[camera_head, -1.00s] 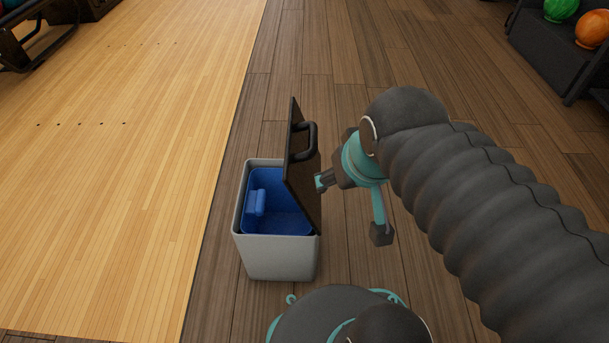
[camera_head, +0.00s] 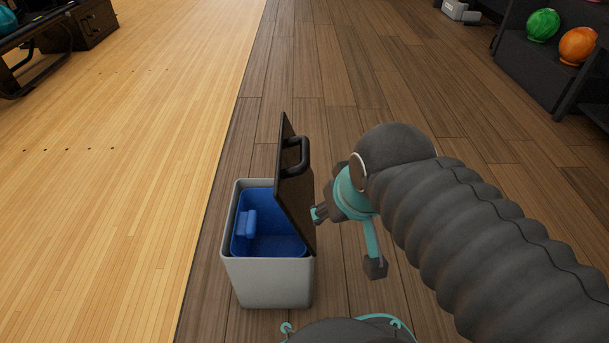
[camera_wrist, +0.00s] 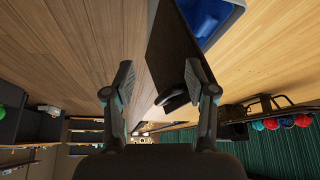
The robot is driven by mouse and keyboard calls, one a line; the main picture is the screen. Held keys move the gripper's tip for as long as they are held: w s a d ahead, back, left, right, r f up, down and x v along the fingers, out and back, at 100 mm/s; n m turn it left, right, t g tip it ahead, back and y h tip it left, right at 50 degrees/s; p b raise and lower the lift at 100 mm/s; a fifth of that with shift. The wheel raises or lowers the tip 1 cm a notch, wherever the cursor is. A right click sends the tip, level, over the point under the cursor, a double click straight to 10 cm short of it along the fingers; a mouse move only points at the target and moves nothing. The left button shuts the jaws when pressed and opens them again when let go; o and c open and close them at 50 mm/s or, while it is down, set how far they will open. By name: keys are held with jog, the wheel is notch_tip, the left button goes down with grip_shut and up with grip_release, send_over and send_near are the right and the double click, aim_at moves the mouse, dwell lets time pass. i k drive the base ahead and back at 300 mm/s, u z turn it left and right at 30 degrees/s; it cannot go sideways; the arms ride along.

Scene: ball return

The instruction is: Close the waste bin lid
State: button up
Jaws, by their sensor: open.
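The waste bin (camera_head: 268,283) is a light grey box with a blue inner bucket (camera_head: 270,244), standing on the wooden floor.
A bowling lane (camera_head: 110,170) lies left of the bin. A dark ball rack with a green ball (camera_head: 543,25) and an orange ball (camera_head: 578,46) stands at the upper right. The wooden floor behind the bin is clear.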

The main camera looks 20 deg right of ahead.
aim_at(293, 188)
jog(key=z, duration=0.9)
jog(key=k, duration=0.9)
jog(key=u, duration=0.95)
jog(key=i, duration=0.5)
